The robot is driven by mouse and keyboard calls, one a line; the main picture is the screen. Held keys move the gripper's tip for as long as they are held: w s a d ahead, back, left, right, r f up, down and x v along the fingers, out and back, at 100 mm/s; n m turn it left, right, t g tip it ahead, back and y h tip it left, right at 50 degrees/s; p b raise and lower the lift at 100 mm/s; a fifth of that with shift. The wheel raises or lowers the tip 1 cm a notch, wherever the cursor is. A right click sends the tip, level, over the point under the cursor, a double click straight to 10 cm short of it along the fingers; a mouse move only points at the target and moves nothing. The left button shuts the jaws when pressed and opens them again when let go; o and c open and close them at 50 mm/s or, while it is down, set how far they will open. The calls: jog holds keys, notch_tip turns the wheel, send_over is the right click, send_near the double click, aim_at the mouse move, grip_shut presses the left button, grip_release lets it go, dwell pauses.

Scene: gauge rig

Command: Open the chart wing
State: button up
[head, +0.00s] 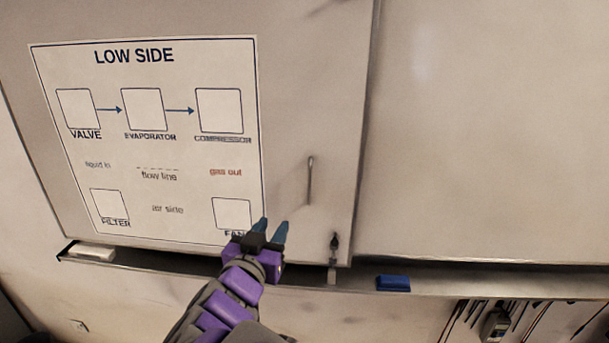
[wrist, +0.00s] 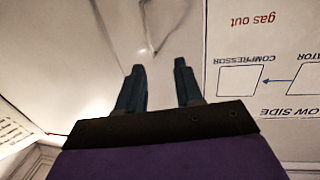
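The chart wing (head: 315,110) is a pale panel that carries the printed LOW SIDE chart (head: 150,190). It lies against the board behind, its right edge near the middle of the head view. A thin vertical handle (head: 310,180) is on the wing, right of the chart. My gripper (head: 270,230) is open and empty, below and left of the handle, over the chart's lower right corner. In the wrist view, its two dark fingers (wrist: 159,82) stand apart with nothing between them. The chart (wrist: 260,70) shows upside down at their right. A blurred thin shape lies beyond the fingertips.
A ledge (head: 440,288) runs below the board, with a white eraser (head: 94,252) at left and a blue block (head: 393,283) at right. A small dark latch-like piece (head: 334,243) is at the wing's lower right. Several tools hang lower right. The right board (head: 490,130) is bare.

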send_near(309, 184)
jog(key=shift+m+h, duration=0.3)
jog(key=x, duration=0.6)
jog(key=b+x, duration=0.1)
jog(key=x, duration=0.2)
jog(key=shift+d, duration=0.25)
jog(key=shift+w+a+f, duration=0.1)
jog(key=shift+w+a, duration=0.05)
jog(key=shift+a, duration=0.9)
jog(key=shift+d, duration=0.85)
jog(key=c, duration=0.5)
jog(key=shift+c, duration=0.5)
jog(key=shift+a, duration=0.25)
grip_shut()
